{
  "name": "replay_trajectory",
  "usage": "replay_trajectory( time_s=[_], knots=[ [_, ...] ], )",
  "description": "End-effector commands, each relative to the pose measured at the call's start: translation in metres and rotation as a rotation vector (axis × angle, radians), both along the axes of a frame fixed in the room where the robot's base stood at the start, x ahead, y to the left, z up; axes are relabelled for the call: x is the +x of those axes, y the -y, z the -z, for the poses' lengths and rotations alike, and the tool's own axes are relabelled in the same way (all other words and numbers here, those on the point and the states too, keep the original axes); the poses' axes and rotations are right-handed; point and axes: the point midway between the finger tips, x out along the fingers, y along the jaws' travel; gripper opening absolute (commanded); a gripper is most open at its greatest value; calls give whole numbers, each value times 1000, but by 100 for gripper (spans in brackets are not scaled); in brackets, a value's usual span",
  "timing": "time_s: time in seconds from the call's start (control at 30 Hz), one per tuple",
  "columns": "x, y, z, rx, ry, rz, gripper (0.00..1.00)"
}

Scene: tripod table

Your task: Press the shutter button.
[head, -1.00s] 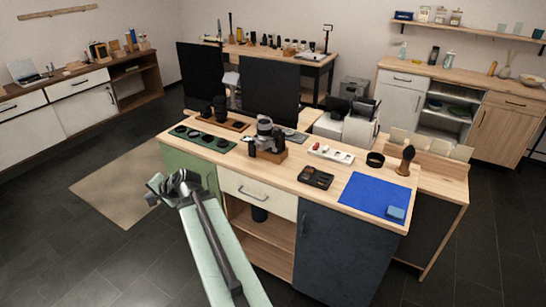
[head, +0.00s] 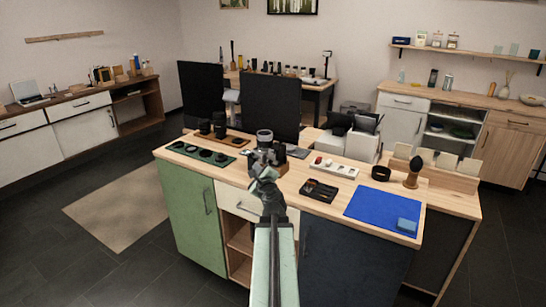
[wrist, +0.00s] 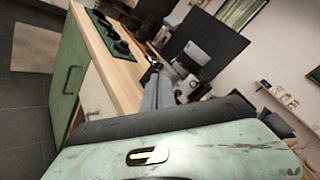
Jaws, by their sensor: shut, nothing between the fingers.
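The camera (head: 265,139), silver and black, stands on the long wooden-topped counter (head: 330,190). My gripper (head: 262,160) is in front of it in the head view and covers its lower part. In the wrist view the camera (wrist: 196,52) shows grey, tilted with the picture, just beyond the fingers of my gripper (wrist: 158,75). The gripper is shut and empty. I cannot tell whether the fingertips touch the camera. The shutter button is too small to make out.
A green tray with lens caps (head: 203,153) lies left of the camera, and dark lenses (head: 220,125) stand behind it. A black tray (head: 319,190), a white tray (head: 335,168) and a blue mat (head: 380,210) lie to the right. Dark monitors (head: 270,105) rise behind.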

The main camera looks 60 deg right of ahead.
Motion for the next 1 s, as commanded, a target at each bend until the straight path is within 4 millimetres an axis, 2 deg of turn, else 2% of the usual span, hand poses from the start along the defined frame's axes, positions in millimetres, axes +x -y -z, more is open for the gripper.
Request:
replay_trajectory(
  time_s=[0.2, 0.37, 0.8, 1.0],
  knots=[
    [1, 2, 0, -1, -1, -2, 0],
    [1, 13, 0, -1, -3, -2, 0],
    [0, 75, 0, -1, -3, 0, 0],
    [0, 88, 0, -1, -3, -2, 0]
  ],
)
